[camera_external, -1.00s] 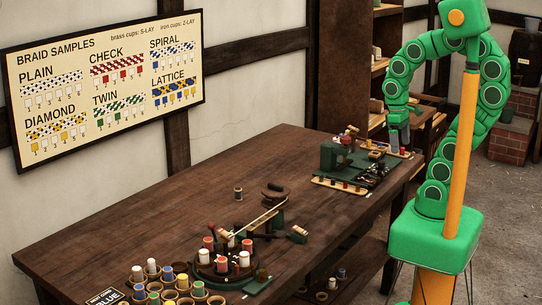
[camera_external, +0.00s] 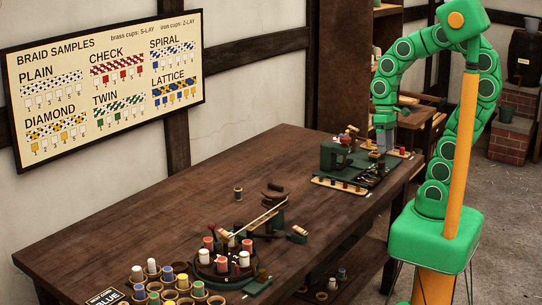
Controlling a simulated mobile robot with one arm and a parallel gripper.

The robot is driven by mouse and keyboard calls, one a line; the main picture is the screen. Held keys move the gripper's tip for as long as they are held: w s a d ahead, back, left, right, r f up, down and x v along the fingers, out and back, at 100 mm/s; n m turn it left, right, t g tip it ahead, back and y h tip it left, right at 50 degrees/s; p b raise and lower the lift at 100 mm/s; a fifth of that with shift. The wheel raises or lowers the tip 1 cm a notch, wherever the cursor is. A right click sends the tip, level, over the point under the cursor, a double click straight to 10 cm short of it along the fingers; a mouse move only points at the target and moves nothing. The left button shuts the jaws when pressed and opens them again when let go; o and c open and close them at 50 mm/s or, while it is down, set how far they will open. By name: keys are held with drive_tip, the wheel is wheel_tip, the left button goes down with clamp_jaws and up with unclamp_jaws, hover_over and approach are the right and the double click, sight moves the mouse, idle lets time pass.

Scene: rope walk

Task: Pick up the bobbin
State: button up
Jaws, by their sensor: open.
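Several bobbins are in view, and I cannot tell which one the task means. A single small brown bobbin (camera_external: 238,193) stands upright alone on the table. White and red bobbins (camera_external: 244,258) stand on the round braiding stand. Others, such as a white bobbin (camera_external: 151,266), stand in the cups at the front left. A row of small bobbins (camera_external: 340,186) sits on a pale strip beside the green machine. My gripper (camera_external: 382,151) is open, pointing down over the table's far right end, just right of the green machine. Its fingertips are small and partly hard to make out.
The green machine (camera_external: 333,157) and small tools crowd the far right end of the wooden table (camera_external: 130,225). A long pale rod (camera_external: 258,221) reaches across the braiding stand. The table's left and back middle are clear. Shelves stand behind my arm.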

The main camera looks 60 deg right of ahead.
drive_tip(key=w+a+r+m+y, duration=0.1)
drive_tip(key=w+a+m+y, duration=0.65)
drive_tip(key=w+a, duration=1.25)
drive_tip(key=w+f+m+t+y, duration=0.4)
drive_tip(key=w+m, duration=0.1)
drive_tip(key=w, duration=0.9)
drive_tip(key=m+t, duration=0.4)
drive_tip(key=m, duration=0.5)
approach(238, 189)
drive_tip(key=s+a+r, duration=0.3)
drive_tip(key=a+r, duration=0.4)
drive_tip(key=w+d+f+m, duration=0.1)
drive_tip(key=f, duration=0.1)
drive_tip(key=w+d+f+m+t+h, duration=0.1)
drive_tip(key=f, duration=0.1)
drive_tip(key=w+d+f+m+h, duration=0.1)
drive_tip(key=d+f, duration=0.1)
drive_tip(key=f, duration=0.1)
drive_tip(key=shift+w, duration=0.1)
drive_tip(key=shift+f+x, duration=0.1)
drive_tip(key=shift+x, duration=1.5)
drive_tip(key=shift+f+x, duration=0.15)
drive_tip(key=shift+x, duration=1.45)
drive_tip(key=shift+w+a+f, duration=0.25)
drive_tip(key=shift+w+a, duration=0.05)
drive_tip(key=shift+w, duration=0.2)
drive_tip(key=c, duration=1)
